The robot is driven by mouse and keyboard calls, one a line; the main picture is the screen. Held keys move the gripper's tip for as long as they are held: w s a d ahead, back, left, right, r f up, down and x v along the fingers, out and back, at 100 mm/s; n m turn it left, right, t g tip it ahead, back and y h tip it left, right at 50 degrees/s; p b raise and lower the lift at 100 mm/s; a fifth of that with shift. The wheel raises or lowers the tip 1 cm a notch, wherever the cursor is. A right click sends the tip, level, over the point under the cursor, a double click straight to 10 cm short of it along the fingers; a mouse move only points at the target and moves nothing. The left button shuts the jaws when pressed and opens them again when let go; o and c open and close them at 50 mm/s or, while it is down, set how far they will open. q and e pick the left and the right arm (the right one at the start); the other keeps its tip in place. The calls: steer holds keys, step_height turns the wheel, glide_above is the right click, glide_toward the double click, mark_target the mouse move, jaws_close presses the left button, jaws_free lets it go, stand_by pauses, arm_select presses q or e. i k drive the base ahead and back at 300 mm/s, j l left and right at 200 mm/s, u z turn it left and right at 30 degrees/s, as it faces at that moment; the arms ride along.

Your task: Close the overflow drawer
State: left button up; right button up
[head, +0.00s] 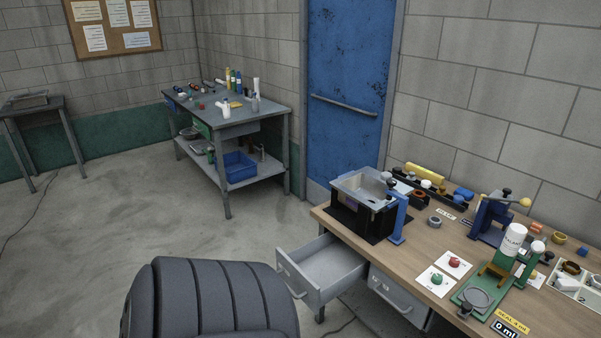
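A grey drawer (331,262) under the left end of the wooden workbench (420,262) is pulled out toward the left. Its inside shows and looks empty. Its front panel carries a bar handle (291,280). A second drawer (396,295) to its right, under the same bench, is shut. I cannot read a label that tells which one is the overflow drawer. Neither of my grippers is in the head view.
A dark padded chair (210,300) stands close in front, left of the open drawer. The bench holds a black box with a clear top (362,210), a blue press (490,215) and a green stand (490,295). Grey floor is free toward the far table (235,120).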

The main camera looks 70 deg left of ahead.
mark_target(319, 270)
steer(key=u, duration=2.15)
